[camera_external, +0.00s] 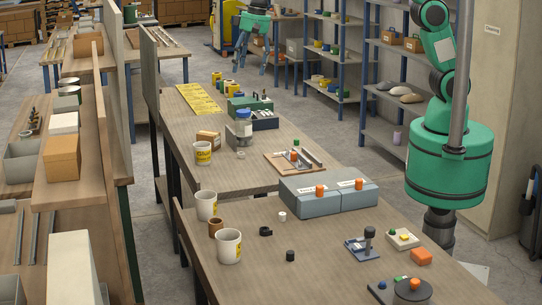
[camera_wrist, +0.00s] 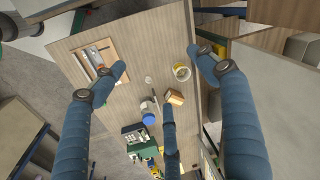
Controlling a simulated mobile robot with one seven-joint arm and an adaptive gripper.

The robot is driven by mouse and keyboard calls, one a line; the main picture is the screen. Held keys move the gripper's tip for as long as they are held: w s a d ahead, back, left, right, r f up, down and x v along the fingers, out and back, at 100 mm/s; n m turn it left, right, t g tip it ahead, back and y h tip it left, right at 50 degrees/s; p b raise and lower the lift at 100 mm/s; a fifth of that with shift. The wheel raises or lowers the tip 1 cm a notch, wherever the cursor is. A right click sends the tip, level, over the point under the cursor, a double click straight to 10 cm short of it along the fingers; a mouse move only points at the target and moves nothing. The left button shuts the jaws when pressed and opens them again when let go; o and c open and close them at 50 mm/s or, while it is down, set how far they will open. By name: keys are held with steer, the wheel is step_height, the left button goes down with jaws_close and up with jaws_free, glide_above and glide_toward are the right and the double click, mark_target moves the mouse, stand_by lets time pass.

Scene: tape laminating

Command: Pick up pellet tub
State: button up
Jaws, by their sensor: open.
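The clear jar with a blue lid and greyish contents (camera_external: 243,129) looks like the pellet tub; its label cannot be read. It stands upright on the middle table, and shows in the wrist view (camera_wrist: 147,107), left of the lower finger. A white tub with a yellow label (camera_external: 203,153) stands to its left; it also shows in the wrist view (camera_wrist: 182,72). My gripper (camera_external: 256,62) hangs high beyond the jar in the external view. Its three blue fingers are spread and empty in the wrist view (camera_wrist: 160,73).
A small cardboard box (camera_external: 208,137) is close to the jar. A green case (camera_external: 250,104) lies behind it, and a wooden tray (camera_external: 295,160) is to the right. Grey boxes with orange knobs (camera_external: 328,194) and mugs (camera_external: 228,246) are on the front table. Upright panels (camera_external: 151,90) border the table's left.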

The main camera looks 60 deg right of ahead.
steer(key=w+a+f+g+p, duration=0.1)
steer(key=a+f, duration=0.4)
steer(key=a, duration=0.3)
steer(key=w+a+f+p, duration=0.1)
steer(key=w+a+f, duration=0.1)
steer(key=a+f, duration=0.5)
steer(key=m+h+p, duration=0.1)
steer(key=m+p, duration=0.1)
steer(key=p, duration=0.1)
glide_toward(207, 193)
steer(key=a, duration=0.2)
steer(key=shift+s+a+r+g, duration=0.1)
steer(key=shift+s+g, duration=0.2)
steer(key=shift+g, duration=0.1)
steer(key=shift+f, duration=4.3)
steer(key=shift+f, duration=0.15)
steer(key=shift+a+f, duration=0.15)
steer(key=shift+f, duration=0.45)
steer(key=shift+a+f, duration=0.15)
steer(key=shift+f, duration=1.7)
